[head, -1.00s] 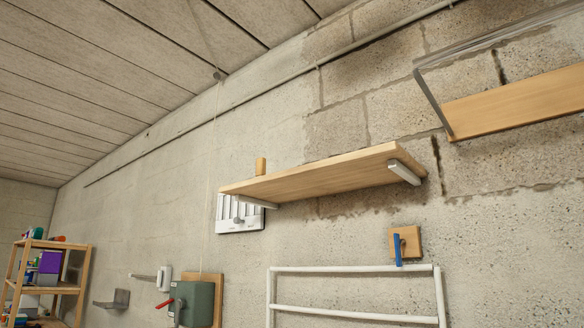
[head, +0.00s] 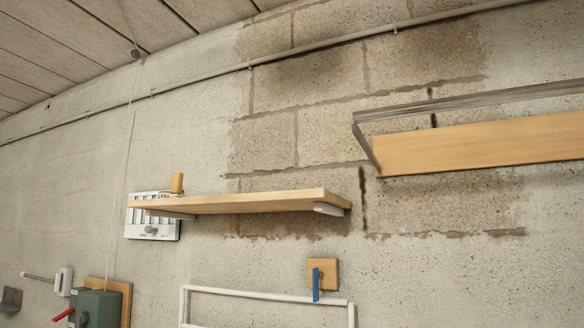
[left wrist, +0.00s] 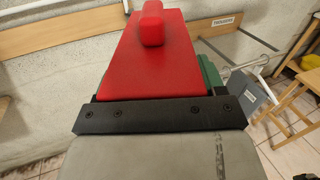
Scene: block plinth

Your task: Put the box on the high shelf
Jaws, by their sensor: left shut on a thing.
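In the left wrist view, a red box (left wrist: 148,65) with a raised red knob sits directly in front of my left gripper (left wrist: 152,114), which is shut on it. The fingertips are hidden; a black bar and grey body show. In the head view, a wooden shelf (head: 250,202) on pale brackets is fixed to the wall. A second wooden shelf (head: 480,145) with a grey metal frame hangs higher at the right. Neither gripper shows in the head view, and my right gripper is in no view.
A small wooden block (head: 177,182) stands at the left end of the lower shelf, by a white wall panel (head: 152,229). Below are a white rail (head: 260,298) and a blue-handled wall fitting (head: 316,283). A stool (left wrist: 290,115) stands at the right in the left wrist view.

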